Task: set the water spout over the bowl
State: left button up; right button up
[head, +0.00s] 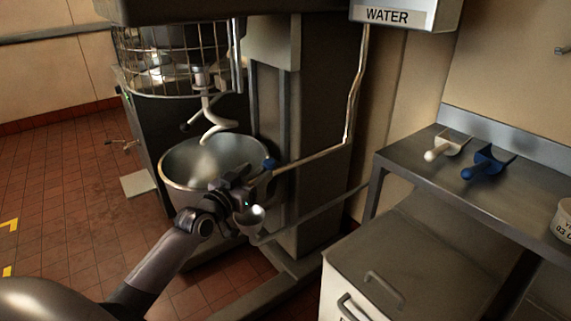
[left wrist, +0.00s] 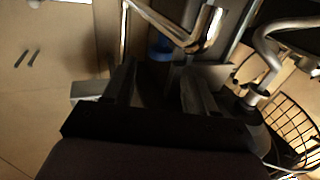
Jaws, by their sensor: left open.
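The water spout is a thin metal pipe (head: 312,157) that drops from the box labelled WATER (head: 388,16) and bends left, with a blue part (head: 270,163) at its end. In the head view this end appears at the right rim of the steel mixer bowl (head: 176,178); I cannot tell whether it is over the rim. My left gripper (head: 258,183) is open beside the spout's end, in front of the bowl's right side. In the left wrist view, the blue part (left wrist: 160,50) shows just beyond the open fingers, below the pipe (left wrist: 160,22). My right gripper is not in view.
The mixer's spiral hook (head: 213,122) hangs above the bowl, under a wire guard (head: 165,65). A steel table (head: 410,158) at right holds a white scoop (head: 440,149) and a blue scoop (head: 483,165). A lidded bin (head: 400,250) stands in front of it.

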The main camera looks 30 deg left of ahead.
aim_at(265, 165)
pick_arm(q)
jog(key=shift+w+r, duration=0.15)
jog(key=shift+w, duration=3.2)
jog(key=shift+b, duration=0.3)
grip_shut()
